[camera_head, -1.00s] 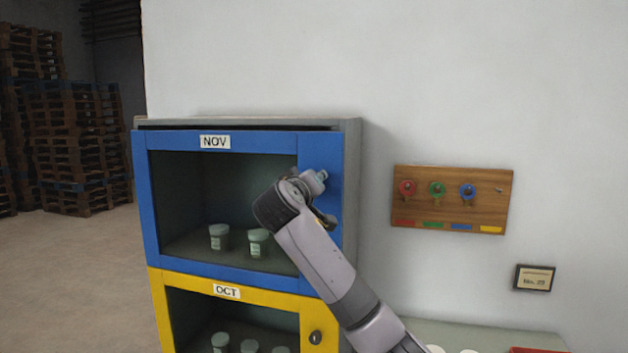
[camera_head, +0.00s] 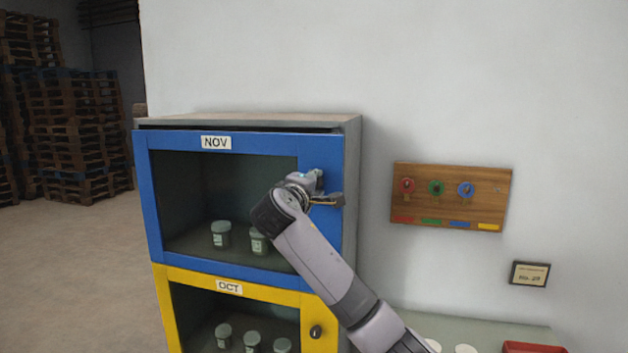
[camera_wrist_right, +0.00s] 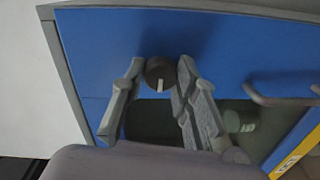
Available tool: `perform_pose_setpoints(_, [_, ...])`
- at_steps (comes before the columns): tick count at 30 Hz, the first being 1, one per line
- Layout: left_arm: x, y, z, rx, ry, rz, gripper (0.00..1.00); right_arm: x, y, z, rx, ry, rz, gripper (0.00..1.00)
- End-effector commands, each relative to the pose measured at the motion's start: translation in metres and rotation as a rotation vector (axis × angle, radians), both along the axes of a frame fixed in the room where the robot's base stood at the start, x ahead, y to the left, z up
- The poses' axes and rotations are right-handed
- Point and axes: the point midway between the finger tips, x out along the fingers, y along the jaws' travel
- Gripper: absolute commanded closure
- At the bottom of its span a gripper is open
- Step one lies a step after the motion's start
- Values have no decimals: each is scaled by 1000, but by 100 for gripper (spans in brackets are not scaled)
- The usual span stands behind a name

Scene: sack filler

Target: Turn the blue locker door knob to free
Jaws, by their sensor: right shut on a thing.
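The blue locker door (camera_head: 323,240), labelled NOV, is the upper door of the grey cabinet and looks closed, with a window in it. Its knob (camera_wrist_right: 157,70) is dark and round with a white mark, seen in the right wrist view. In the head view the knob is hidden behind my right gripper (camera_head: 324,190), at the door's right side. In the right wrist view my right gripper (camera_wrist_right: 160,76) has its two fingers on either side of the knob, shut on it. The white mark points nearly straight down in that view. My left gripper is not in view.
Below is the yellow OCT door (camera_head: 318,305) with its own dark knob (camera_head: 316,332). Jars (camera_head: 221,235) stand behind the blue door's window. A wooden key board (camera_head: 452,197) and a small sign (camera_head: 530,273) hang on the wall to the right.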

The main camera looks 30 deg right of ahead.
Motion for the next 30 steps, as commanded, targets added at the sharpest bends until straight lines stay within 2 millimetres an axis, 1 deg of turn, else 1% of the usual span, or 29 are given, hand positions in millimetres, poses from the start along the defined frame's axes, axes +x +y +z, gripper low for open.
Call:
perform_pose_setpoints(5, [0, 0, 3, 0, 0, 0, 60, 0, 1, 0, -22, 27, 3, 100])
perform_pose_setpoints(18, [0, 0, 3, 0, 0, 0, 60, 0, 1, -1, -28, 35, 2, 100])
perform_pose_setpoints(19, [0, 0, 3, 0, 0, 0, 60, 0, 1, -1, -28, 35, 2, 72])
perform_pose_setpoints(27, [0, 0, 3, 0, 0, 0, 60, 0, 1, -1, -28, 34, 1, 54])
perform_pose_setpoints(28, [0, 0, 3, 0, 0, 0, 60, 0, 1, -1, -28, 33, 1, 52])
perform_pose_setpoints(30, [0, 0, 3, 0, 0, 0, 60, 0, 1, -1, -28, 33, 1, 52])
